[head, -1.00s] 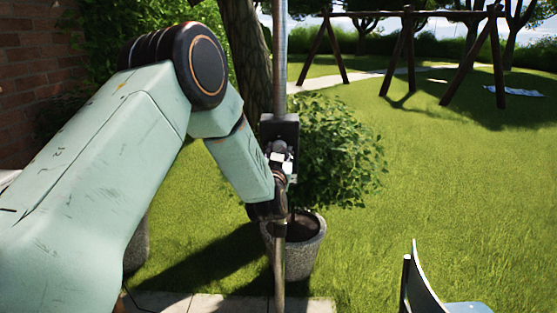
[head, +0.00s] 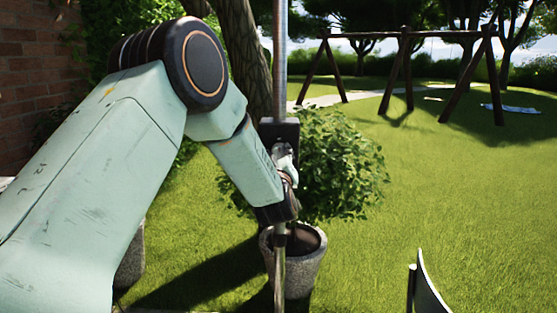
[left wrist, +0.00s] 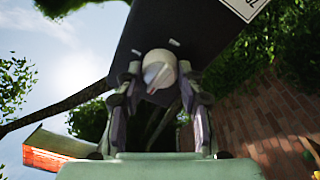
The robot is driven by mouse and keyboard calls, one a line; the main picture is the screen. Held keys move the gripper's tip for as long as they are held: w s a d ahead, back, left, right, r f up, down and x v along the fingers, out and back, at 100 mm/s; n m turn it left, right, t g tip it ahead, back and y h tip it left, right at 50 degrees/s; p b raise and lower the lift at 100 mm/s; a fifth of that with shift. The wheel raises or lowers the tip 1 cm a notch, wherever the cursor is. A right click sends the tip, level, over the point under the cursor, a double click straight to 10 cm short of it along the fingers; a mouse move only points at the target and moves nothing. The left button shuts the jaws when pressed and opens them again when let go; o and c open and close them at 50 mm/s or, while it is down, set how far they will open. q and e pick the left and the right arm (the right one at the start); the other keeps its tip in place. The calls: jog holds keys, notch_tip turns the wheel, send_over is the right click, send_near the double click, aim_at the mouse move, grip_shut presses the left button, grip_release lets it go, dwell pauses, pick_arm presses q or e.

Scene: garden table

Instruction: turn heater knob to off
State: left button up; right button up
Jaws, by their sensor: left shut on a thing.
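The heater's black control box (head: 279,132) sits on an upright metal pole (head: 280,55), in the middle of the head view. My left gripper (head: 284,158) is at the front of this box, and my left arm comes in from the left. In the left wrist view the pale round knob (left wrist: 160,68) sticks out from the dark box face (left wrist: 207,40). The fingers of my left gripper (left wrist: 160,82) are shut on the knob, one on each side. A ridge on the knob tilts, and small white marks show near it on the box. My right gripper is out of view.
A potted bush (head: 335,165) stands just behind the pole. A chair back (head: 428,285) shows at the lower right. A wooden swing frame (head: 405,70) stands far back on the lawn, and the grass on the right is open.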

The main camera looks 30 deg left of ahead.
pick_arm(q)
jog(key=shift+f, duration=0.25)
dwell(0.3)
jog(key=o, duration=1.2)
jog(key=shift+w, duration=0.15)
jog(key=shift+r, duration=0.1)
jog(key=shift+s, duration=0.2)
jog(key=shift+s+d, duration=0.4)
jog(key=shift+s, duration=0.05)
jog(key=v, duration=1)
jog(key=shift+s+d, duration=0.15)
jog(key=shift+s, duration=0.25)
